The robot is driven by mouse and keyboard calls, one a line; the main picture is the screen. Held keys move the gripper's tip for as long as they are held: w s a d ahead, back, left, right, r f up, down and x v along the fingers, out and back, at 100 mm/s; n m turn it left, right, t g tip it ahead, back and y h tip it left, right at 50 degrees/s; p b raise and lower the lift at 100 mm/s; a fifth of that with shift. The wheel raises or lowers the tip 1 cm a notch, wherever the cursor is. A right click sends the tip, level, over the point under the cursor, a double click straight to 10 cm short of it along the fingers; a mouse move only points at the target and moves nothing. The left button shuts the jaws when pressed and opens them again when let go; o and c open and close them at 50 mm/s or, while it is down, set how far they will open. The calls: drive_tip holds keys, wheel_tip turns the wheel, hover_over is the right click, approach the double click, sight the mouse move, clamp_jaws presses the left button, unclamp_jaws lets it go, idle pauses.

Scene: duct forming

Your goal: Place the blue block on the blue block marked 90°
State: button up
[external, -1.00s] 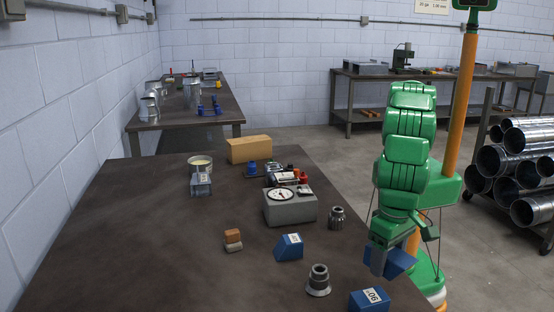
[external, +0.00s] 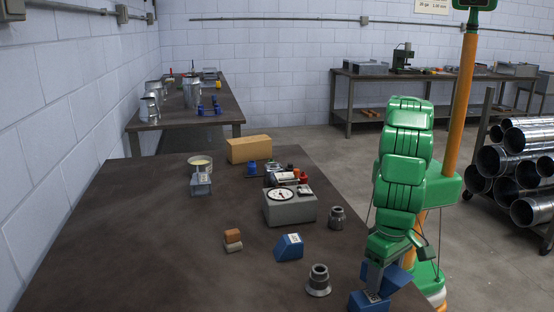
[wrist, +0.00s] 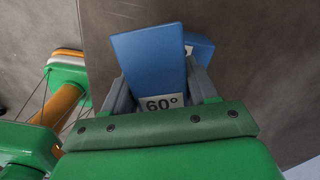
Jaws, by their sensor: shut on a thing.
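My gripper (external: 378,280) is shut on a blue block (external: 400,277), which shows a 60° label in the wrist view (wrist: 148,55). The blue block marked 90° (external: 360,302) lies at the front edge of the table in the external view, its label partly covered by my gripper. In the wrist view a part of it (wrist: 201,47) shows behind the held block. The held block is over or beside it, tilted; I cannot tell whether they touch.
Another blue block with a label (external: 289,248) stands further left on the table (external: 150,235). The left part of the table is clear.

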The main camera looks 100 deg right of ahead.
drive_tip(key=shift+f, duration=0.75)
drive_tip(key=o, duration=1.3)
drive_tip(key=shift+f, duration=0.15)
drive_tip(key=shift+r, duration=3.9)
